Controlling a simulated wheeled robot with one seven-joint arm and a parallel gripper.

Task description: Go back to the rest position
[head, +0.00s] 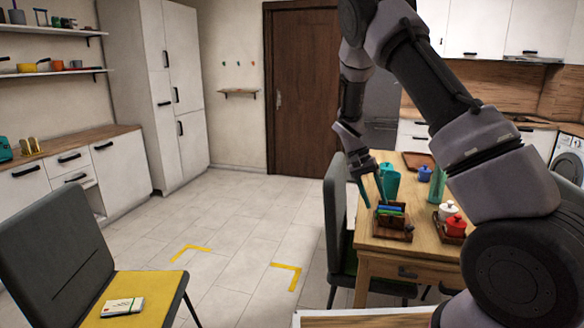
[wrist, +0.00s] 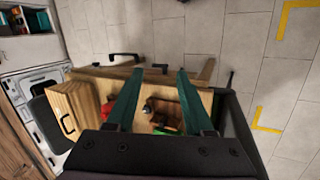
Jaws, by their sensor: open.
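My gripper (head: 373,202) is above the left end of the wooden table (head: 369,260), with its teal fingers pointing down. In the wrist view my gripper (wrist: 160,72) has its two fingers well apart and nothing held between them. In the head view the fingers are near a wooden holder (head: 393,235) with blue and green items. A teal pitcher-like vessel (head: 391,184) stands close behind. My arm covers the right part of the table.
A dark chair (head: 337,215) adjoins the table's left side. A yellow-seated chair (head: 135,296) holds a small box (head: 122,306). The floor between is clear.

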